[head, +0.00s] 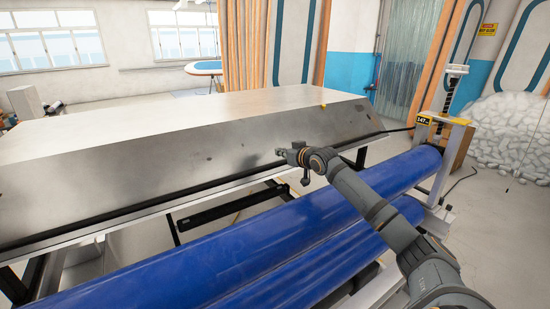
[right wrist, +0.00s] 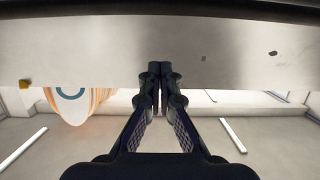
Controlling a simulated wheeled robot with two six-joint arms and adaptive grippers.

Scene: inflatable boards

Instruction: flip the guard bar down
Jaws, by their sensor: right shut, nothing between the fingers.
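A long dark bar, which looks to be the guard bar (head: 110,213), runs along the low front edge of a sloping metal panel (head: 180,152). A dark bar also crosses the top of the right wrist view (right wrist: 160,10). My right gripper (head: 281,152) is in front of the panel's right half, above the bar, with its fingers together and empty. In the right wrist view its fingertips (right wrist: 160,72) point at the panel (right wrist: 110,55); whether they touch it I cannot tell. My left gripper is out of view.
Two blue rollers (head: 250,255) lie in front of the panel. A small yellow knob (head: 323,104) is on the panel's top edge. Open floor (head: 500,220) is at right.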

